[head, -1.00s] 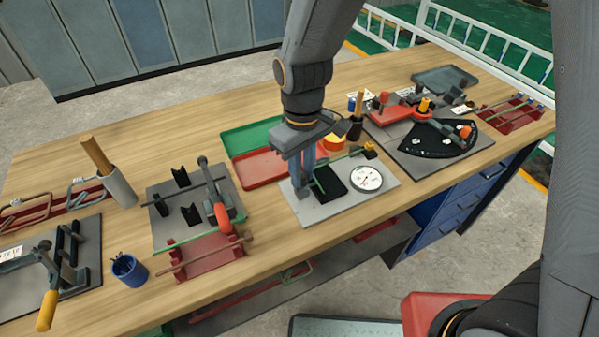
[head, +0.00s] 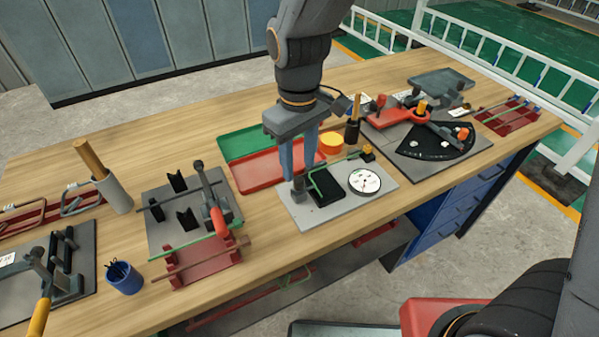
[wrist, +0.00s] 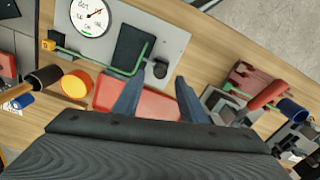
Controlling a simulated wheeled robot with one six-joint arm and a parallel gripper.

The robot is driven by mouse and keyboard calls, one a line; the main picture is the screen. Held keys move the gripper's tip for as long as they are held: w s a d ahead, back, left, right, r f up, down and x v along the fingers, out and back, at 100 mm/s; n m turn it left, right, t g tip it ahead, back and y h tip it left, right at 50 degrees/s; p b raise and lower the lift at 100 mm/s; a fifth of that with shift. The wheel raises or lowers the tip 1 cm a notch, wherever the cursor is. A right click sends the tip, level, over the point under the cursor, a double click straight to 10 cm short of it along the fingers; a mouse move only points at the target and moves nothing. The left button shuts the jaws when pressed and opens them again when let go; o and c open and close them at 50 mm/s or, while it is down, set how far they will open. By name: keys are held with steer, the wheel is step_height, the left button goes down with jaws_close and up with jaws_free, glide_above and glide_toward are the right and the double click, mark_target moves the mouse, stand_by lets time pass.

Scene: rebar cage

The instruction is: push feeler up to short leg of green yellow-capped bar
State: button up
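The green bent bar (head: 336,163) lies on the grey gauge plate (head: 305,216), its yellow cap (head: 367,151) at the right end. In the wrist view its short leg (wrist: 141,58) runs along the black block (wrist: 130,42). The dark knob-like part, seemingly the feeler (head: 298,188), stands beside the short leg; it also shows in the wrist view (wrist: 160,69). They look close, but I cannot tell whether they touch. The white dial (head: 364,180) is on the same plate. My gripper (head: 299,172) is open and empty, its fingers above and behind the feeler.
Red (head: 268,172) and green (head: 250,140) trays lie behind the plate. An orange disc (head: 331,143) and a dark holder (head: 352,132) stand near its back edge. A bending station with a red lever (head: 218,222) is at left, an angle plate (head: 470,140) at right.

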mark_target(300, 179)
steer(key=shift+r, duration=1.7)
steer(key=shift+d, duration=0.1)
steer(key=s+d+f+m, duration=0.1)
steer(key=d+m, duration=0.3)
steer(key=d, duration=0.7)
steer(key=s+d+f+m+t, duration=0.1)
steer(key=d+m, duration=0.4)
steer(key=d, duration=0.7)
steer(key=shift+s+f+b, duration=0.35)
steer(key=shift+s+f, duration=0.2)
steer(key=shift+f, duration=0.2)
steer(key=shift+c, duration=0.9)
steer(key=shift+a, duration=0.1)
